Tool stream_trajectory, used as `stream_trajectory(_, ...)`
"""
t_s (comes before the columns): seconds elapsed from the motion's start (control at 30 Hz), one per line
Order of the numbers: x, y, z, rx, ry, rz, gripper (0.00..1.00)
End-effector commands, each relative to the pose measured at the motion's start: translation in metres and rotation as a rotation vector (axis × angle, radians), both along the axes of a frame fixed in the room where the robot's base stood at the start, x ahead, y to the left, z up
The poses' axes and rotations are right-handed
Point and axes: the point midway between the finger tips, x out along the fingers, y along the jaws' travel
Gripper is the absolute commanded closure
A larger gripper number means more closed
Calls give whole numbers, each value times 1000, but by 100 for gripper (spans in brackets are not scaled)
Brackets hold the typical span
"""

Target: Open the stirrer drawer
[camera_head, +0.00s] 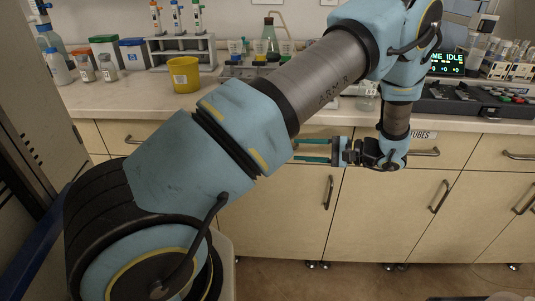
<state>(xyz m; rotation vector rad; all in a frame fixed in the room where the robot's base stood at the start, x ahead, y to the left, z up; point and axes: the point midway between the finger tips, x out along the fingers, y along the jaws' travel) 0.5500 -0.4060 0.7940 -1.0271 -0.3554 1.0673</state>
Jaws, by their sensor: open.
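My gripper (297,150) is in front of the upper drawer row. Its two teal fingers point left and are spread apart, with nothing seen between them. Behind the fingers is a drawer front (318,172), largely hidden by my arm; its handle and any label do not show. The drawer to the right, labelled "TUBES" (422,134), has a dark bar handle (424,152) and looks shut. A drawer at the left has a handle (135,140) and also looks shut. I see no label reading "stirrer", so I cannot tell which drawer it is.
Cupboard doors with upright handles (327,192) are below the drawers. The white counter (120,98) holds a yellow tub (184,74), a rack of bottles (180,48), glassware and a dark panel (470,103). Bare floor (340,283) shows below the cabinets.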

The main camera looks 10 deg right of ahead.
Motion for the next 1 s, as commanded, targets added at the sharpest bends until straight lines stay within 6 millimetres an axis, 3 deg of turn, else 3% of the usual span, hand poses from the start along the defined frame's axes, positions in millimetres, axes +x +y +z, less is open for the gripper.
stream_trajectory(0.17,8,13,-1,6,-6,-1,56)
stream_trajectory(0.6,45,78,-17,3,-5,0,56)
stream_trajectory(1.0,52,90,-22,2,-6,-3,56)
